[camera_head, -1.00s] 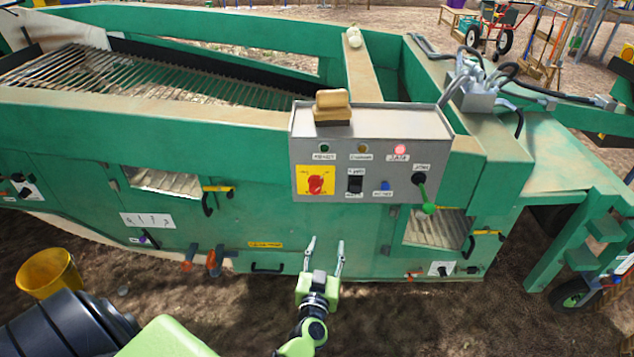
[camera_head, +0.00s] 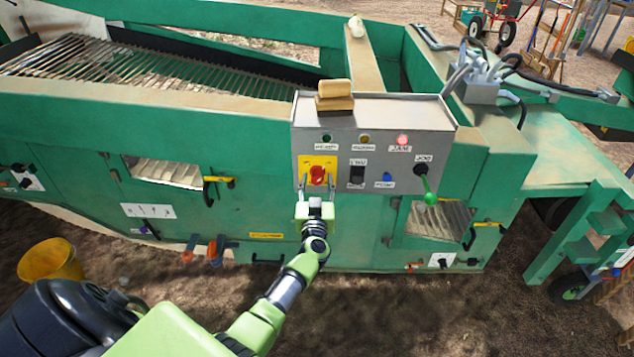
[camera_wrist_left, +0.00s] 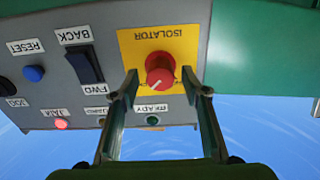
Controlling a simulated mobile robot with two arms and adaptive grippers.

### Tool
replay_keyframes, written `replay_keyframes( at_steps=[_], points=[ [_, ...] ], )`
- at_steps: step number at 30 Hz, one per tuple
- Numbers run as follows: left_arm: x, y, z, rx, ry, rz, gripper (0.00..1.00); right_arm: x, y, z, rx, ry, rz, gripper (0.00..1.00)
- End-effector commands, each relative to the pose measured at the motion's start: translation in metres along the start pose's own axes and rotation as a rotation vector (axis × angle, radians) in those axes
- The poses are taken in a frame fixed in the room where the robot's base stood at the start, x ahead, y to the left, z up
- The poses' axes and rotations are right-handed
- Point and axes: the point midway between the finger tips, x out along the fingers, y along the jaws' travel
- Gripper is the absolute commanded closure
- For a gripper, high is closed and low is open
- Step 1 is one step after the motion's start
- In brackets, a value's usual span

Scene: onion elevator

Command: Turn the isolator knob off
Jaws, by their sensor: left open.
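The red isolator knob (camera_head: 317,175) sits on a yellow plate (camera_head: 305,161) at the lower left of the grey control panel (camera_head: 405,118). In the left wrist view the knob (camera_wrist_left: 159,69) has a pale pointer mark, and the yellow plate, labelled ISOLATOR, appears upside down. My left gripper (camera_head: 317,188) is open in front of the plate. In the wrist view its two fingers (camera_wrist_left: 167,88) stand on either side of the knob, with gaps between them and it. Whether the fingertips reach the knob's depth is hard to tell. My right gripper is not in view.
A black rocker switch (camera_head: 357,171), a blue reset button (camera_head: 384,182) and a green-tipped jog lever (camera_head: 427,190) are to the right on the panel. The jam lamp (camera_head: 402,140) glows red. A wooden-backed brush (camera_head: 334,95) lies on top. A yellow bucket (camera_head: 50,260) stands lower left.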

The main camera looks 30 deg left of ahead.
Motion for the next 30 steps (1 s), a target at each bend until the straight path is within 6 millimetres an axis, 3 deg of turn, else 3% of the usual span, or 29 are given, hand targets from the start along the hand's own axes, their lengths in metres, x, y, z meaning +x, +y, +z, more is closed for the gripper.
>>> replay_keyframes(
  at_steps=[12,16,17,30],
  points=[
    [0.0092,-0.0008,-0.0001,0.0,0.0,-0.001,0.58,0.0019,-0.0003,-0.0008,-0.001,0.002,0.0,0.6],
    [0.0091,-0.0007,-0.0001,0.0,0.0,-0.001,0.92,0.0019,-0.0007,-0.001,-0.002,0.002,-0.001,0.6],
    [0.009,-0.0007,-0.0001,0.0,0.0,-0.001,0.96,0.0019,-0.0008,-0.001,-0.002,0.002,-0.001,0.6],
    [0.0087,-0.0008,0.0002,-0.064,-0.002,-0.001,0.96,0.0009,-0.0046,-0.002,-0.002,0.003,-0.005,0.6]
  ],
)
